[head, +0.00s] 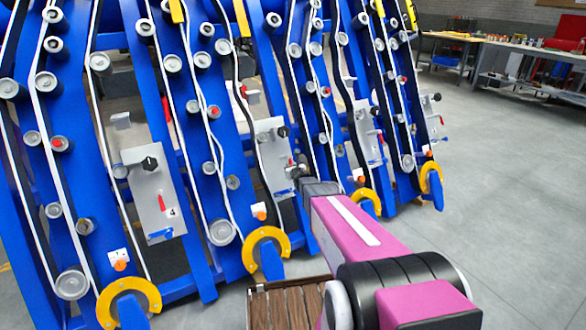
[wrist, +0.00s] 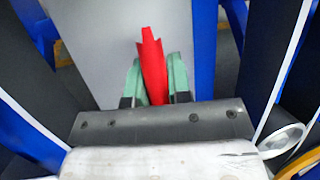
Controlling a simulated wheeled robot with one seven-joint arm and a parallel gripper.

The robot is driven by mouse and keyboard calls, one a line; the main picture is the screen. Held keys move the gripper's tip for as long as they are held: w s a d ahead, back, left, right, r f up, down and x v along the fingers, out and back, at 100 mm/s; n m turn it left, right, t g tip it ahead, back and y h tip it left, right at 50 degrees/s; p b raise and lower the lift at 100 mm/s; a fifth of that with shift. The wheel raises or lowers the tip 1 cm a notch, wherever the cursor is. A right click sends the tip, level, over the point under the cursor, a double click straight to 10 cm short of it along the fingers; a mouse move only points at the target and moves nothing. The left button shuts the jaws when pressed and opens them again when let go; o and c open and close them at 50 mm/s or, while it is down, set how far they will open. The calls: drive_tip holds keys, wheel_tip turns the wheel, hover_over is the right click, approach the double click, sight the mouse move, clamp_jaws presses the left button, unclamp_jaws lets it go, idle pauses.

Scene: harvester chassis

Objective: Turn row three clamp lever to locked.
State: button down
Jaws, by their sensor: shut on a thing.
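A red lever (wrist: 152,58) stands between the green-padded fingers of my gripper (wrist: 155,82) in the wrist view. The fingers are shut on it, and its tip sticks out beyond them. Behind it is a grey plate (wrist: 97,40). In the head view my gripper (head: 296,171) is at the right side of a grey panel (head: 268,150), with a black knob (head: 283,131) above and a blue handle (head: 285,194) below.
A similar panel marked 4 (head: 143,190) stands to the left with its own red lever (head: 162,203). Blue frame members, rollers and belts surround the panels. Yellow curved guards (head: 266,243) stick out low at the front. The floor at right is clear.

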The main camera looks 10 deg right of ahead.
idle(0.3)
drive_tip(key=c, duration=1.1)
unclamp_jaws()
drive_tip(key=shift+o, duration=0.2)
drive_tip(key=v, duration=1)
drive_tip(key=shift+s, duration=0.4)
drive_tip(key=shift+r, duration=0.1)
